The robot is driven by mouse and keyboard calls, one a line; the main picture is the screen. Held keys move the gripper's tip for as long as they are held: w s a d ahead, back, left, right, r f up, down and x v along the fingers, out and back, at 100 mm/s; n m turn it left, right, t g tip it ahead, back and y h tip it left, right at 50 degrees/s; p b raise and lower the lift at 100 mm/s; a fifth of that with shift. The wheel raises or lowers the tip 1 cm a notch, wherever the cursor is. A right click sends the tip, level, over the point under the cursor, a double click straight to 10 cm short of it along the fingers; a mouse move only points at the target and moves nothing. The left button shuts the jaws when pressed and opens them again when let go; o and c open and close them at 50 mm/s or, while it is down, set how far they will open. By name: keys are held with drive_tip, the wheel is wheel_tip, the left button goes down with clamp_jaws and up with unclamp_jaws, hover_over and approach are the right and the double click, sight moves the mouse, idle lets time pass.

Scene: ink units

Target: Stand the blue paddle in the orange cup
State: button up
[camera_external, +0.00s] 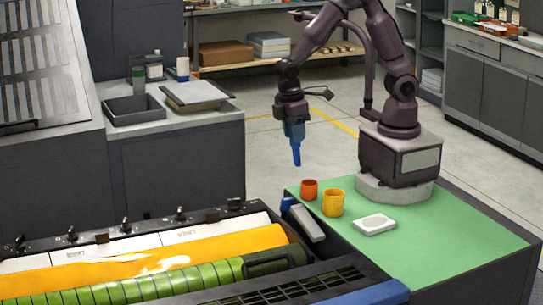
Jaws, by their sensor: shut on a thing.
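My gripper (294,135) is shut on the blue paddle (297,157), which hangs down nearly upright. The paddle's upper part is hidden or hard to tell from the fingers. Its lower tip appears in the air, above and slightly left of the cups in the picture. A small red-orange cup (310,189) stands upright on the green mat (440,240) near its left corner. A larger yellow-orange cup (333,204) with a handle stands to its right and nearer the camera. The paddle touches neither cup.
A white dish or scale (374,225) lies right of the cups. A grey lever with a blue end (305,220) lies at the mat's left edge. The press with green and orange rollers (160,265) fills the front left. The mat's right part is clear.

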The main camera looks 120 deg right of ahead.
drive_tip(key=s+d+f+h, duration=0.1)
drive_tip(key=s+d+f, duration=0.2)
drive_tip(key=s, duration=0.4)
wheel_tip(320, 180, down, 7)
drive_tip(key=shift+w+f+t, duration=0.15)
drive_tip(key=shift+w+t, duration=0.1)
drive_tip(key=shift+t, duration=0.15)
drive_tip(key=o, duration=1)
